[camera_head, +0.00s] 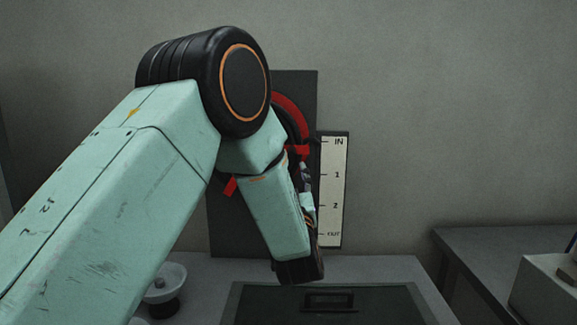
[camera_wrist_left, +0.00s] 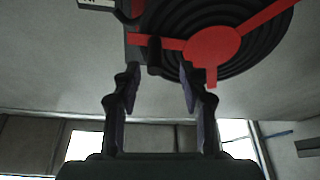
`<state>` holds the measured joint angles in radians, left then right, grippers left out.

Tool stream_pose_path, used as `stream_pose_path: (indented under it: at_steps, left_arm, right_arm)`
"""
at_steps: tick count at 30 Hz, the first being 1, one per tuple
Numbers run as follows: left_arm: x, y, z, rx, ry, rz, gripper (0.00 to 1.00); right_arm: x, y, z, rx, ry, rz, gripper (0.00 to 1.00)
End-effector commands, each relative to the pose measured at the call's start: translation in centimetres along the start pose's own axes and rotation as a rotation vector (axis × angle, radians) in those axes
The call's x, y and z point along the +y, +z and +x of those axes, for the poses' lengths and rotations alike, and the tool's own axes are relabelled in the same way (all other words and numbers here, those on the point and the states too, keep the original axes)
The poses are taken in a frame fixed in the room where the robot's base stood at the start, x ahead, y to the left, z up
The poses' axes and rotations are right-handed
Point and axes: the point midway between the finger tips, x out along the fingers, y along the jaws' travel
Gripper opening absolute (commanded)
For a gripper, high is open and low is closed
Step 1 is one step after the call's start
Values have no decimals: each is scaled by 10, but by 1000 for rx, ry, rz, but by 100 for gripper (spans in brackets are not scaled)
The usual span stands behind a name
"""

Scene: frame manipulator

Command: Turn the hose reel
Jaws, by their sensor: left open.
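The hose reel, with a red rim (camera_head: 288,101), is mounted on a dark wall panel (camera_head: 295,84); my left arm hides most of it. In the left wrist view its red hub (camera_wrist_left: 212,45) and spokes lie over coiled black hose. A dark stub (camera_wrist_left: 153,57) stands near the end of one red spoke. My left gripper (camera_wrist_left: 159,82) is open, its fingers spread below the reel in that view, with the stub roughly above the gap. I cannot tell whether they touch it. In the head view the fingers are mostly hidden behind my wrist. My right gripper is not in view.
A white scale (camera_head: 333,190) marked IN, 1, 2 and OUT stands right of the panel. Below are a grey counter (camera_head: 385,268) and a dark lid with a handle (camera_head: 330,301). A small white dish (camera_head: 166,278) is at lower left, and a white box (camera_head: 545,290) at lower right.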

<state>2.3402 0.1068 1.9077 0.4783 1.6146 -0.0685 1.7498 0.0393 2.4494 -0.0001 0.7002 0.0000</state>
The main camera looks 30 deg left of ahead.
Motion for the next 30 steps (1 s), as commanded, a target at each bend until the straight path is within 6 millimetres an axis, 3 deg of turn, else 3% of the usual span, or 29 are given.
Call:
stream_pose_path:
  at_steps: [15, 28, 30]
  left_arm:
    - [0, -3, 65, 1, 0, -2, 43]
    - [1, -2, 77, 1, 2, 0, 43]
    - [0, -2, 77, 1, 2, 0, 37]
  right_arm:
    - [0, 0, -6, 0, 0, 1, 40]
    - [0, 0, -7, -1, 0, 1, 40]
    - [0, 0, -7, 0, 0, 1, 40]
